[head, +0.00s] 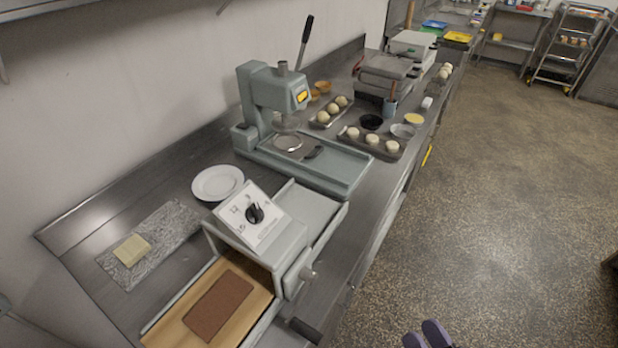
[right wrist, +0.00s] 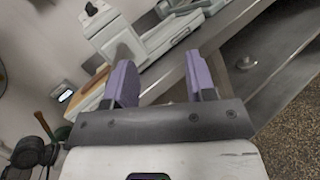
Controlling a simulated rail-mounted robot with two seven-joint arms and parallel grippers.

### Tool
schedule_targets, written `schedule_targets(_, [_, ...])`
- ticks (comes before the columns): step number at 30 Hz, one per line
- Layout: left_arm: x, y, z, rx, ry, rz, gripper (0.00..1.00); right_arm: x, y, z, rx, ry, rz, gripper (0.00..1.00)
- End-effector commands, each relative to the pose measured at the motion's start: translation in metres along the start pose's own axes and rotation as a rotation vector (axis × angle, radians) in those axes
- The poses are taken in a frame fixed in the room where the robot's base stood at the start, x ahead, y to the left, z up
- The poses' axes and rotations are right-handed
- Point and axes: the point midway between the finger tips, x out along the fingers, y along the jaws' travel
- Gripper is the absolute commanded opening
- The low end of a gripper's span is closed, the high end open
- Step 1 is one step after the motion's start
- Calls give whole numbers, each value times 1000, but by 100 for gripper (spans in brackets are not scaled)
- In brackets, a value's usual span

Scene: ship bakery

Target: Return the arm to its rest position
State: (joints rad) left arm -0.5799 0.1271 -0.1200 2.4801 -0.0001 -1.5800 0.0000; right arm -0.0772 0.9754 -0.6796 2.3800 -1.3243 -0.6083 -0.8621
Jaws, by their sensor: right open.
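My right gripper (head: 428,335) shows at the bottom edge of the head view, over the speckled floor and to the right of the counter. Only its purple fingertips show there; the rest of the arm is out of the picture. The right wrist view shows the same gripper (right wrist: 162,82) with its two purple fingers wide apart and nothing between them. Beyond the fingers are the counter's edge and a pale grey machine. My left gripper is in neither view.
The steel counter (head: 95,225) holds a dough machine with a dial (head: 255,222), its board with a brown slab (head: 220,303), a green press (head: 272,95), a white plate (head: 218,183) and trays of buns (head: 385,152). The floor (head: 510,200) right of it is clear.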

Motion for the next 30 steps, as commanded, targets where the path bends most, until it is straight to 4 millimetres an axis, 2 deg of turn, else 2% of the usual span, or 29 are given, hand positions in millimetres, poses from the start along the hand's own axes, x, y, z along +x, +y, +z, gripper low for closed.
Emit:
schedule_targets(3, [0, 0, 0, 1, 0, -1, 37, -1, -47, 18, 479, -125, -278, 51])
schedule_targets(6, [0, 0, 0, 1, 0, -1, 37, -9, -82, 21, 876, -279, -516, 51])
schedule_targets(8, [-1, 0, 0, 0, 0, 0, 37, -18, -97, 14, 1091, -373, -663, 51])
schedule_targets(11, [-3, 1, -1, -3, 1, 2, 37, -43, -109, -10, 1407, -513, -930, 51])
schedule_targets(14, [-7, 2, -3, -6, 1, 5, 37, -72, -100, -46, 1663, -595, -1227, 51])
schedule_targets(15, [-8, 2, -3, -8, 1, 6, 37, -84, -91, -60, 1741, -596, -1340, 51])
schedule_targets(18, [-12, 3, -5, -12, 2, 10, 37, -102, -67, -86, 1909, -578, -1518, 51])
schedule_targets(22, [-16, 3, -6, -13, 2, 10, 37, -119, -47, -103, 2051, -614, -1621, 51])
schedule_targets(26, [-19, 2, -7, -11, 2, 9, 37, -138, -34, -115, 2123, -687, -1703, 51])
schedule_targets(30, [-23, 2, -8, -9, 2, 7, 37, -163, -11, -134, 2175, -739, -1823, 51])
